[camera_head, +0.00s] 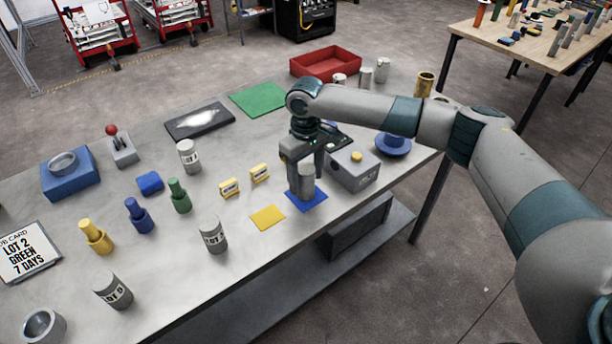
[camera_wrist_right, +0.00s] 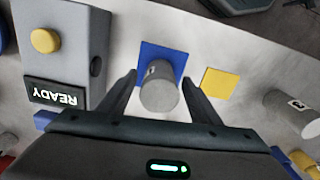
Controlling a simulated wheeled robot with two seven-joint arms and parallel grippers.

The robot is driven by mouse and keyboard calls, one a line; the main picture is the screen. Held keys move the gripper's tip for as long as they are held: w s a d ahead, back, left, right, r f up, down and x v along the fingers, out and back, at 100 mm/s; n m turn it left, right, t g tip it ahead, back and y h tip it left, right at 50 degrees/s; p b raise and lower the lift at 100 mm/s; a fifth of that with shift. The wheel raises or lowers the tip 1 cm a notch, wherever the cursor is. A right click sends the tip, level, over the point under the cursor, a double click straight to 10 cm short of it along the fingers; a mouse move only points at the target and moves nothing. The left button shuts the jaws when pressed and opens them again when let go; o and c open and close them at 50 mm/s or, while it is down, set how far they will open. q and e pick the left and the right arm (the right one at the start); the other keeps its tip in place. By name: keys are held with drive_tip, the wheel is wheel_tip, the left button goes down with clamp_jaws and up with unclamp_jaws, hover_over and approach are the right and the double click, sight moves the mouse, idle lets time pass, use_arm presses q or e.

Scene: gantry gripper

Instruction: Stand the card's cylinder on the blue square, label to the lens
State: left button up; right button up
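The job card (camera_head: 27,251) at the left reads LOT 2, GREEN, 7 DAYS. A grey cylinder (camera_head: 306,181) stands upright on the blue square (camera_head: 318,196); both show in the right wrist view, the cylinder (camera_wrist_right: 159,96) over the square (camera_wrist_right: 176,55). Part of its white label shows on the side toward the grey box; its number is unreadable. My right gripper (camera_head: 304,172) points down with a finger on each side of the cylinder. In the wrist view gaps show between fingers and cylinder. A dark oval, perhaps the lens (camera_wrist_right: 96,66), is on the box side facing it. My left gripper is out of view.
The grey box (camera_head: 352,174) with a yellow button stands beside the blue square; its display reads READY. A yellow square (camera_head: 268,217) lies on the other side. Other labelled cylinders (camera_head: 212,234), small yellow blocks (camera_head: 229,188) and coloured stamp-like pieces (camera_head: 179,195) stand to the left.

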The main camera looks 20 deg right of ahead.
drive_tip(key=shift+r, duration=0.45)
wheel_tip(320, 180, up, 11)
drive_tip(key=b, duration=0.3)
drive_tip(key=shift+r, duration=0.2)
idle(1.9)
